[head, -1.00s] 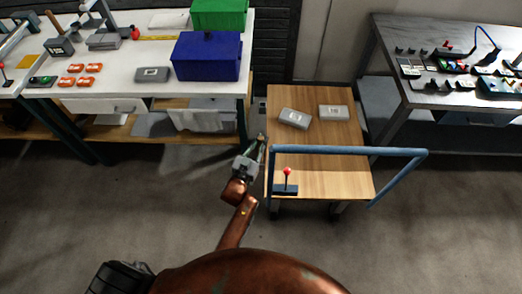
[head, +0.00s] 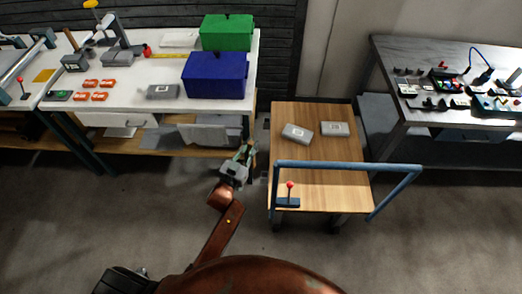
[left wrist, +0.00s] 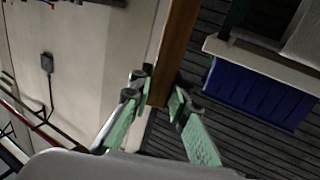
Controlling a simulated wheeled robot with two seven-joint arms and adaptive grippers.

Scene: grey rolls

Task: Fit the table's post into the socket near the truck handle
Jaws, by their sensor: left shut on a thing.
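My left gripper (head: 248,152) is in the air between the white table and the left edge of the truck's wooden deck (head: 325,180). I cannot tell whether this bar is the post. The blue handle (head: 345,167) rises at the truck's near end. Close to it, at the deck's near left corner, is a small blue base (head: 287,203) with an upright red-topped stem (head: 290,186). A similar red-topped stem (head: 22,84) stands on the left table. My right gripper is out of view.
Two grey boxes (head: 297,132) (head: 334,129) lie on the far half of the deck. The white table (head: 180,112) holds a blue bin (head: 215,77), a green bin (head: 227,33) and orange parts (head: 91,83). A grey table (head: 420,112) stands right. The near deck is mostly clear.

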